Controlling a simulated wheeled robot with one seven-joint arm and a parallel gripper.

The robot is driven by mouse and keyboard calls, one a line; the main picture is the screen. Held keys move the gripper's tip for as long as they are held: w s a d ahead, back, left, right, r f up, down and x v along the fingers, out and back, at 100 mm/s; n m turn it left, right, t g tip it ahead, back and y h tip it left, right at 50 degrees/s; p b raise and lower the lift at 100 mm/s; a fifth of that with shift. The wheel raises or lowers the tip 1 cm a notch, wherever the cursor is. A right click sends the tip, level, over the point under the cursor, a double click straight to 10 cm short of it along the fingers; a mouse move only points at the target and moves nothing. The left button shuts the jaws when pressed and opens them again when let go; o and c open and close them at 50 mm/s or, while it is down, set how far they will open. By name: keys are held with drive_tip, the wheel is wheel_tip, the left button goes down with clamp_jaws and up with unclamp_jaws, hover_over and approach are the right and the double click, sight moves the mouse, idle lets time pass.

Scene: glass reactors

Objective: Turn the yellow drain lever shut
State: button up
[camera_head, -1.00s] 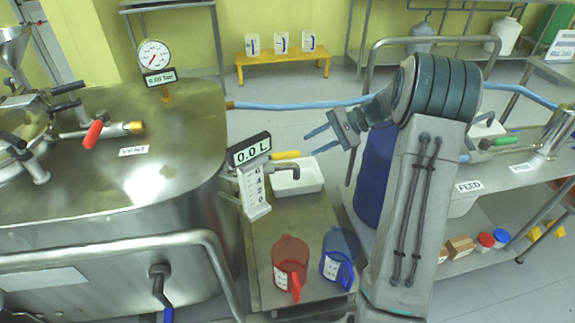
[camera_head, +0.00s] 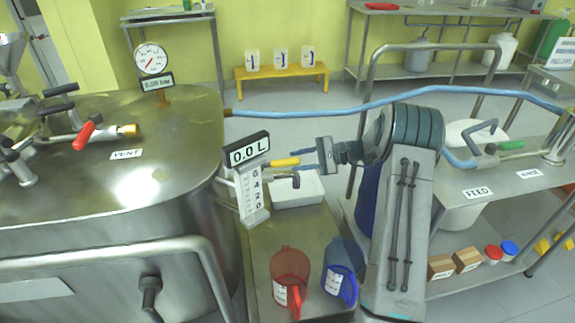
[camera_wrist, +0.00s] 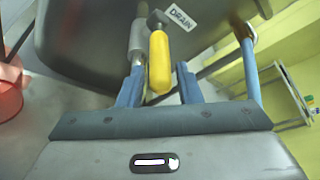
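The yellow drain lever (camera_head: 285,162) sticks out to the right from beside the 0.0 L level gauge (camera_head: 249,180) in the head view. In the wrist view the yellow lever (camera_wrist: 160,62) lies between the two blue fingers, below a DRAIN label (camera_wrist: 180,18). My gripper (camera_head: 299,165) is open around the lever's end, with a finger on each side. In the wrist view my gripper (camera_wrist: 160,85) shows a gap between each finger and the lever. A grey pipe lies by the left finger.
A red jug (camera_head: 290,276) and a blue jug (camera_head: 341,268) stand on the low steel stand below the drain. A white tray (camera_head: 298,190) is behind them. A blue hose (camera_head: 400,100) runs behind my arm. The steel vessel (camera_head: 100,220) fills the left.

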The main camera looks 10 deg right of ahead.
sight(288, 163)
drive_tip(key=shift+x, duration=2)
clamp_jaws()
drive_tip(key=shift+d, duration=0.1)
